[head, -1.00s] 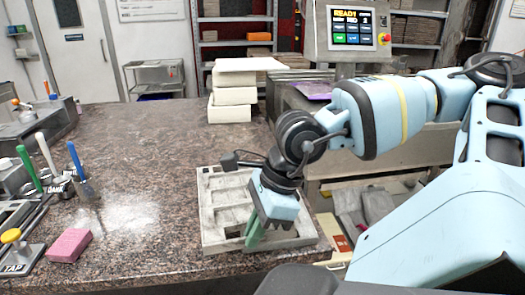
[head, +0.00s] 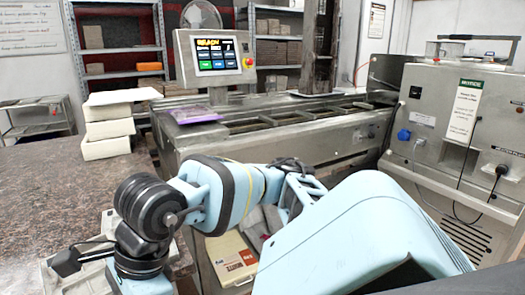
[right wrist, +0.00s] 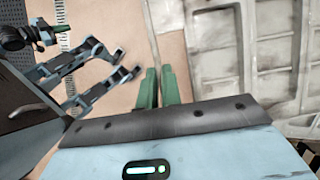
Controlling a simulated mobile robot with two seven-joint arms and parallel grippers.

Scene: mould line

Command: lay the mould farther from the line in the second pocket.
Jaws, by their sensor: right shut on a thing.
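My right gripper (right wrist: 158,88) has green fingers in the right wrist view, closed on a thin grey edge; I take this for the mould's rim, though little of it shows. A grey mould (right wrist: 215,45) with shallow recesses lies right of the fingers there, with more grey framework (right wrist: 300,55) beyond. In the head view the grey mould (head: 50,277) shows only in part at the bottom left, behind my right wrist; the fingertips are below the frame. The steel line (head: 300,118) has a row of open pockets along its top, all clear of my gripper.
A control screen (head: 217,55) stands at the line's near end, beside a purple sheet (head: 195,114). White blocks (head: 108,125) are stacked at the table's far edge. A steel cabinet (head: 455,140) stands right. The granite table (head: 45,185) is clear at left.

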